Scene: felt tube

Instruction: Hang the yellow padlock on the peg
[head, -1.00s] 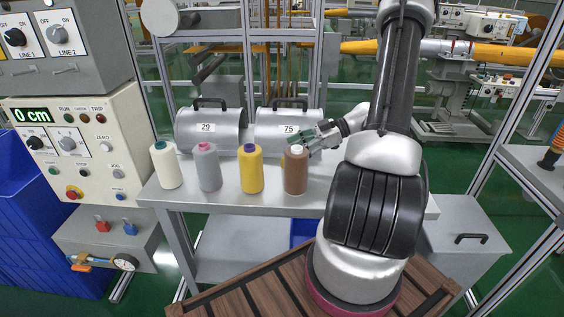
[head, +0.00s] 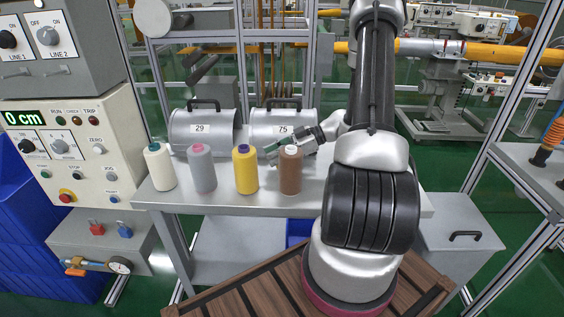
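I do not see a yellow padlock in the head view. I cannot make out a free peg. My gripper (head: 274,153) is over the back of the grey table, by the top of the brown thread cone. Its fingertips point left, towards the gap beside the yellow cone. The fingers are small and partly hidden, so I cannot tell whether they are open or hold anything.
White (head: 160,167), grey (head: 203,168), yellow (head: 246,170) and brown (head: 291,172) cones stand in a row on the table (head: 220,202). Metal canisters marked 29 (head: 203,132) and 75 (head: 283,127) stand behind. A control panel (head: 75,150) is at left, above a gauge (head: 120,265).

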